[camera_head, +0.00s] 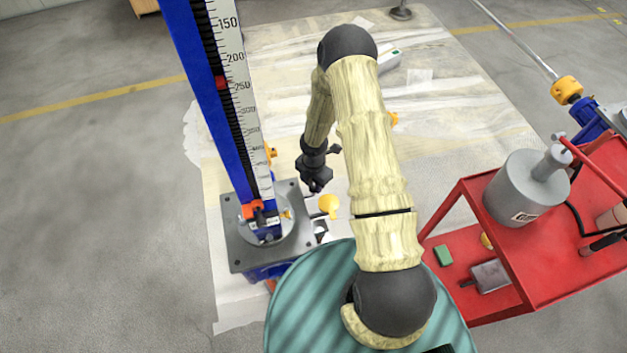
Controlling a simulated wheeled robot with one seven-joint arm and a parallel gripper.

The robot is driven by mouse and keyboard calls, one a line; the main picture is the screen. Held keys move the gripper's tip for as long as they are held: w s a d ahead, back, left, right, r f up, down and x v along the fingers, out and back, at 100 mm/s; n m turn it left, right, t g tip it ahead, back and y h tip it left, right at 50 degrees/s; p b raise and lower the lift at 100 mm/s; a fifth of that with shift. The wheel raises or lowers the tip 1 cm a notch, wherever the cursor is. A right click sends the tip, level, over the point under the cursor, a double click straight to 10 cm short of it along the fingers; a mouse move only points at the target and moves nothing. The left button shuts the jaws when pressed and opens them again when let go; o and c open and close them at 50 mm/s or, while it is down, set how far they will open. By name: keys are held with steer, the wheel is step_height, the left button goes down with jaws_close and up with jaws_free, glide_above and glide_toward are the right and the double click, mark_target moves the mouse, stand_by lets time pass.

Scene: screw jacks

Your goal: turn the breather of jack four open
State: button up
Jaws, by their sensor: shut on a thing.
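A screw jack (210,90) with a blue upright column and a white scale stands at centre left on a grey square base plate (240,250). My dark gripper (316,187) points down just right of the jack's base. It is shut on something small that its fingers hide. A round yellow piece (329,205) shows just below and right of the fingertips; I cannot tell whether they touch. I cannot make out the breather or how far it is turned.
A red cart (465,215) stands at right, with a grey cylinder (520,190) on top and small items on its lower shelf. Another blue jack with an orange part (566,90) is behind it. A stained pale sheet (460,80) covers the floor. Open floor lies at left.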

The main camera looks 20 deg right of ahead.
mark_target(313, 184)
steer(key=shift+w+r+n+p, duration=0.15)
steer(key=shift+n+p, duration=0.25)
steer(key=shift+n, duration=0.6)
steer(key=o, duration=1)
step_height(313, 184, up, 17)
steer(key=shift+r+p, duration=0.1)
steer(key=shift+p, duration=0.45)
